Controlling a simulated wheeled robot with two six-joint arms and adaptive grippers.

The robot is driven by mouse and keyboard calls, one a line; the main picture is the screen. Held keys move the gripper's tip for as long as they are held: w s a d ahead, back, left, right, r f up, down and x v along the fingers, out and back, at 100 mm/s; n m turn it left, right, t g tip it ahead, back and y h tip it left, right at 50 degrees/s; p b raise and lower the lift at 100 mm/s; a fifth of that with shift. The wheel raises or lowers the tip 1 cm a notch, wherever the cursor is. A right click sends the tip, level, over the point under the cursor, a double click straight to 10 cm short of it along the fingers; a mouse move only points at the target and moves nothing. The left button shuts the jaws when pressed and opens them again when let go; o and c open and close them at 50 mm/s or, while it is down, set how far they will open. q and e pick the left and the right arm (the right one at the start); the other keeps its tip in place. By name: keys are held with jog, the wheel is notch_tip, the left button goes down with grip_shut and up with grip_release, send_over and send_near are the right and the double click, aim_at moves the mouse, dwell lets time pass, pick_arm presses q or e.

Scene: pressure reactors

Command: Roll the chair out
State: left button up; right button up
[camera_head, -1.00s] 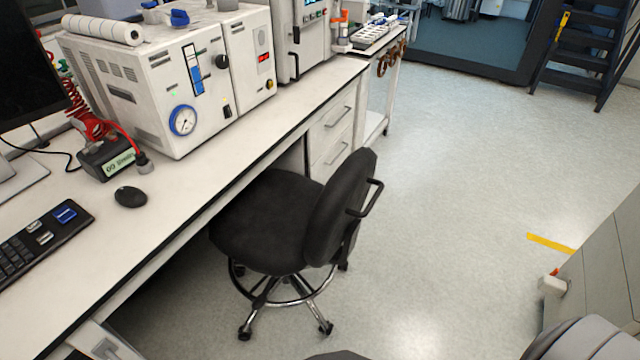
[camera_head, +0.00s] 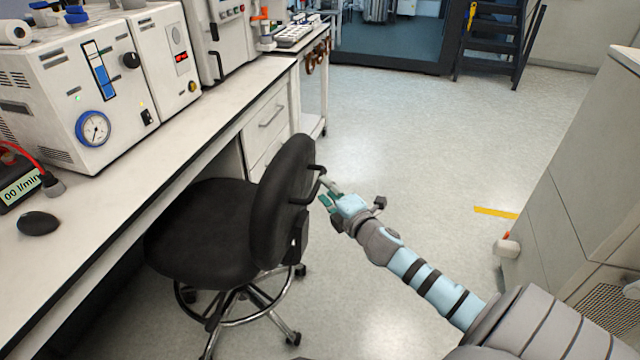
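A black swivel chair (camera_head: 277,205) with a chrome base on castors stands at the long white bench. Its seat is partly under the bench top and its backrest faces right, toward the open floor. A black bar handle (camera_head: 312,184) sticks out from the back of the backrest. My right gripper (camera_head: 328,193) reaches in from the lower right, with its fingertips at this handle. The fingers look apart, with the handle's end close to or between them; I cannot tell whether they touch it. My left gripper is not in view.
The white bench (camera_head: 150,190) runs along the left, carrying a boxy instrument (camera_head: 110,75) and a black mouse (camera_head: 38,223). A grey cabinet (camera_head: 570,190) stands at the right. Pale floor (camera_head: 400,130) is open between bench and cabinet, with a yellow strip (camera_head: 496,213).

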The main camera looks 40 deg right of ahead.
jog(key=x, duration=0.5)
jog(key=shift+a, duration=0.1)
jog(key=shift+c, duration=0.2)
grip_shut()
